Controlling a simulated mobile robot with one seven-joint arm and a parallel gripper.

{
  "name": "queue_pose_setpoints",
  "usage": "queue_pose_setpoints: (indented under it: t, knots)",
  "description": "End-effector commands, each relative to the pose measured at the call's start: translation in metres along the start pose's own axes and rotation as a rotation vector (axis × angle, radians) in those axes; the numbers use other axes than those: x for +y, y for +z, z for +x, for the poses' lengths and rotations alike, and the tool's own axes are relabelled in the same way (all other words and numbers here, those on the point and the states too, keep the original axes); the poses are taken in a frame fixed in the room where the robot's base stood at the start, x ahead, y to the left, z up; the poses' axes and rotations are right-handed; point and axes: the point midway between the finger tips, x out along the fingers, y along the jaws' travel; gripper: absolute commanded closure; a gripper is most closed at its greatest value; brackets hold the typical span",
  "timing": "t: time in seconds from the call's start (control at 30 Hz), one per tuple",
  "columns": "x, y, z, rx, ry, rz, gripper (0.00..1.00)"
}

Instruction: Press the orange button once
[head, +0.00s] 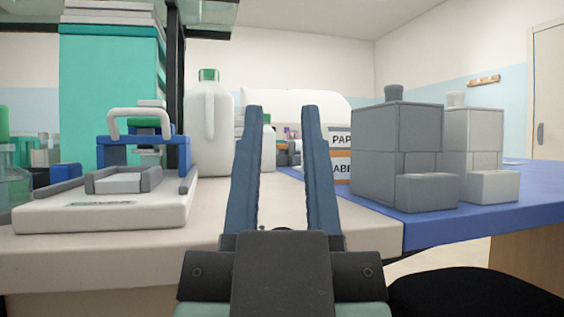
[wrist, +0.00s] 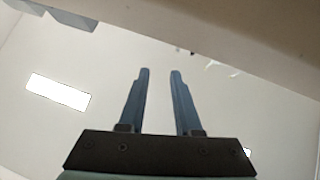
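No orange button shows in either view. My gripper (head: 282,115) stands upright in the middle of the head view, in front of the bench edge, with its two blue fingers apart and nothing between them. It also shows in the wrist view (wrist: 160,75), where the fingers are apart and empty against the ceiling. My gripper hides part of the bench and the things behind it.
A white device with a blue frame (head: 115,205) stands on the bench at left. A white jug (head: 209,125) is behind it. Grey block-shaped dispensers (head: 380,155) stand at right on a blue surface (head: 435,233). A black rounded seat (head: 480,295) is at lower right.

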Motion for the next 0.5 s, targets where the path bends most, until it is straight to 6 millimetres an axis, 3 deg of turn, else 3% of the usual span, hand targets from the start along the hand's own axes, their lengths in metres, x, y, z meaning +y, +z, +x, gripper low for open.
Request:
queue_pose_setpoints:
  t: [0.03,0.17,0.5]
  knots:
    - [0.0,0.0001,0.0,0.0,0.0,0.0,0.79]
    - [0.0,0.0001,0.0,0.0,0.0,0.0,1.0]
    - [0.0,0.0001,0.0,0.0,0.0,0.0,1.0]
